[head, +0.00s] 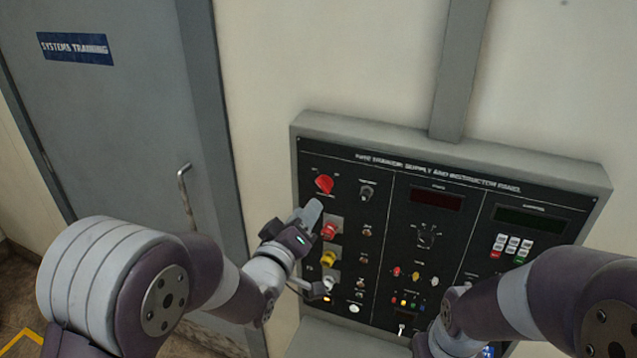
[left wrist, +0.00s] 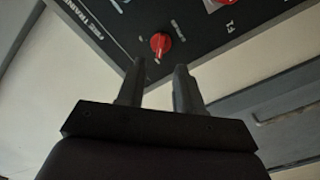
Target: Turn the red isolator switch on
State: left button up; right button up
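The red isolator switch (head: 324,184) is a red rotary knob at the upper left of the black panel (head: 400,185). It also shows in the left wrist view (left wrist: 160,43), beyond the fingertips. My left gripper (head: 312,212) is just below the knob in the head view. In the left wrist view its two fingers (left wrist: 158,75) stand apart with nothing between them, and a gap shows between the fingertips and the knob. My right arm (head: 540,305) comes in at the lower right; its fingers are hidden.
Below the knob are a red (head: 330,230) and a yellow (head: 328,258) control, close to my left gripper. A keypad (head: 511,246) and small coloured buttons sit further right. A grey door (head: 120,120) with a handle (head: 185,190) is on the left.

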aim_at(322, 189)
pick_arm(q)
jog(key=p+x, duration=0.2)
jog(key=x, duration=0.5)
jog(key=shift+w+p, duration=0.2)
jog(key=shift+p, duration=0.2)
jog(key=shift+w+d, duration=0.1)
jog(key=shift+w, duration=0.1)
grip_shut()
